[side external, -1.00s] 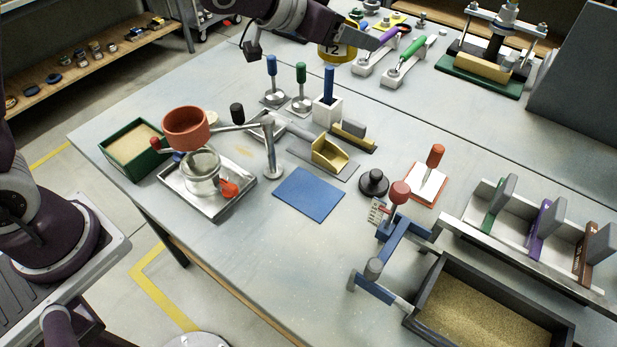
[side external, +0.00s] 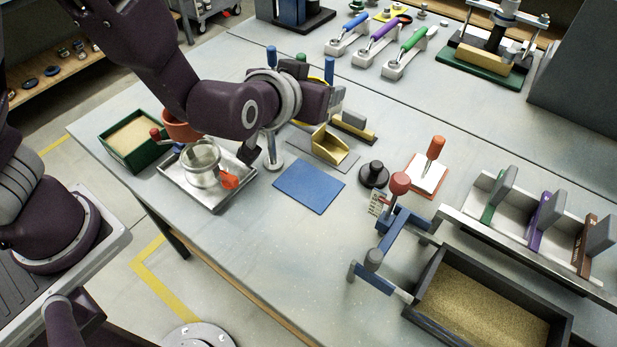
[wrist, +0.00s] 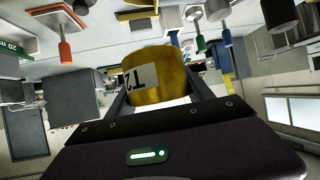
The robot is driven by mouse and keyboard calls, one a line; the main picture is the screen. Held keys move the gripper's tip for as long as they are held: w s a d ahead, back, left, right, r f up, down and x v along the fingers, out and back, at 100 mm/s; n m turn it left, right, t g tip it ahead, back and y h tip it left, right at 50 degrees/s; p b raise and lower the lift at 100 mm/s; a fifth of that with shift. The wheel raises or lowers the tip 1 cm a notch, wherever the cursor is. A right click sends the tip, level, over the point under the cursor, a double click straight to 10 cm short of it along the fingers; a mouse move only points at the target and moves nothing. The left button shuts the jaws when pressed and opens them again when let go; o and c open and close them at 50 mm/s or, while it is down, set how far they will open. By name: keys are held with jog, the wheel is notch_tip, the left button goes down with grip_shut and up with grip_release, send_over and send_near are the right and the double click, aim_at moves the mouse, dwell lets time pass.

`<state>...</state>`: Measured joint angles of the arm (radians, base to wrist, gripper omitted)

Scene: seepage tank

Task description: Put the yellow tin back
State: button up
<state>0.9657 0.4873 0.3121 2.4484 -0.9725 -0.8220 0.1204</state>
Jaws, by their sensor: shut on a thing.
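The yellow tin (wrist: 158,76) shows in the wrist view, with a white label that reads T2 upside down. My gripper (wrist: 160,98) is shut on it, with a grey finger on each side. The tin is held up off the table. In the side external view my wrist and forearm hide my fingers and nearly all of the tin, above the middle back of the table.
Below and near my arm stand a metal tray (side external: 224,203) with a glass vessel, a red-orange pot (side external: 180,126) and a green sand box (side external: 118,151). A yellow scoop (side external: 327,147) and blue mat (side external: 309,189) lie in front. The table's near middle is clear.

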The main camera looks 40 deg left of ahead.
notch_tip(320, 180, down, 18)
jog(key=shift+r, duration=0.1)
jog(key=shift+f, duration=0.2)
jog(key=o, duration=1.7)
